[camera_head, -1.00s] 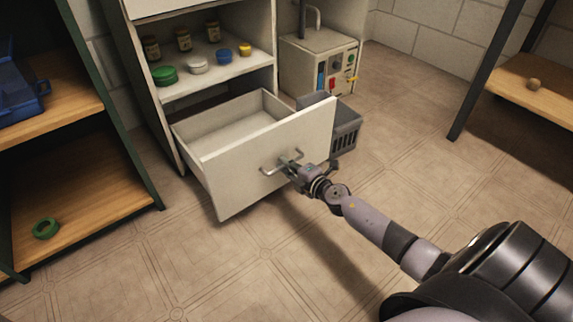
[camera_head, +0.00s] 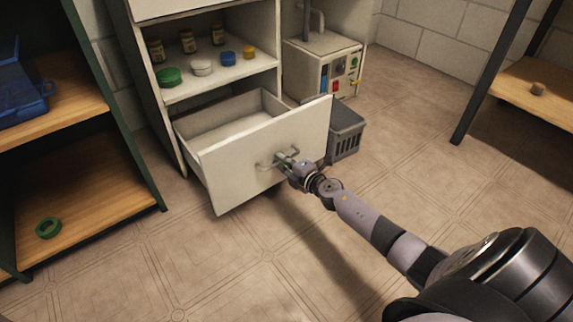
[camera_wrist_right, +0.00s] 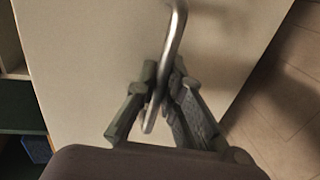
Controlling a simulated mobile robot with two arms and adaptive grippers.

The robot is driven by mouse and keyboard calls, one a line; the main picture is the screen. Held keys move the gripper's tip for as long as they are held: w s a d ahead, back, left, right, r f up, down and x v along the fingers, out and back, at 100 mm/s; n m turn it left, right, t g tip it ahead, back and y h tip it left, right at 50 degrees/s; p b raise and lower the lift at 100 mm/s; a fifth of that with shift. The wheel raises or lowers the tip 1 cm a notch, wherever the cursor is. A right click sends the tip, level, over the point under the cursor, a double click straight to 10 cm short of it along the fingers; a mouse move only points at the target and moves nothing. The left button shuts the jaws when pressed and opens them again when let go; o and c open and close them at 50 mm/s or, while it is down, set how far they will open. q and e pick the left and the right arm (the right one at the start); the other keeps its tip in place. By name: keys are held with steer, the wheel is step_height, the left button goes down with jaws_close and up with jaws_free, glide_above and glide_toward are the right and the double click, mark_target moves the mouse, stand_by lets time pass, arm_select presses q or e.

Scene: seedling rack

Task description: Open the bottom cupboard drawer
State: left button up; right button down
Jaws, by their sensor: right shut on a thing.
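The bottom cupboard drawer (camera_head: 238,163) is white and stands pulled out from the white cupboard (camera_head: 165,118) in the head view; its inside shows and looks empty. A metal bar handle (camera_head: 268,164) is on its front. My left gripper is not in view.
A grey crate (camera_head: 346,135) stands on the floor right of the drawer. A box-shaped appliance (camera_head: 315,72) is behind it. Jars and coloured lids stand on the shelf (camera_head: 222,75) above. A wooden rack (camera_head: 90,205) is at left. The floor in front is clear.

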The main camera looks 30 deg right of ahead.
steer(key=shift+w, duration=0.1)
steer(key=c, duration=2)
jaws_free()
steer(key=shift+o, duration=0.2)
steer(key=v, duration=1.2)
